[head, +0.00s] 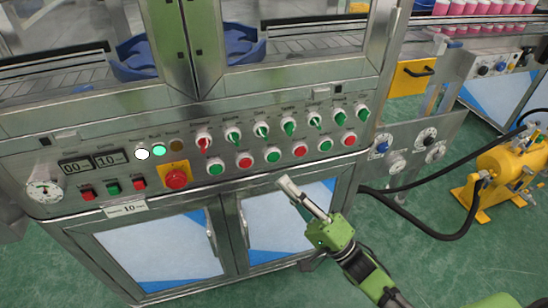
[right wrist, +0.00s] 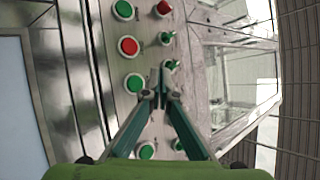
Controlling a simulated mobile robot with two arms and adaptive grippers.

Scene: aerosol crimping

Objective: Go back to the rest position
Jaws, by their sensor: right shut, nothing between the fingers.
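My right gripper (head: 289,187) is in front of the machine's control panel (head: 120,178), below the row of red and green push buttons. Its fingers are together and hold nothing. In the right wrist view the closed fingertips (right wrist: 161,97) point toward the panel, beside a green button (right wrist: 134,83) and a red button (right wrist: 128,46). I cannot tell from the wrist view whether the tips touch the panel; in the head view they look apart from it. My left gripper is not in view.
Green and red selector switches (head: 262,130) line the panel above the buttons. A red emergency stop (head: 177,179) sits on a yellow plate. Cabinet doors (head: 160,258) are below. A yellow pump (head: 505,170) with black hoses stands at the right. Green floor (head: 450,265) is free in front.

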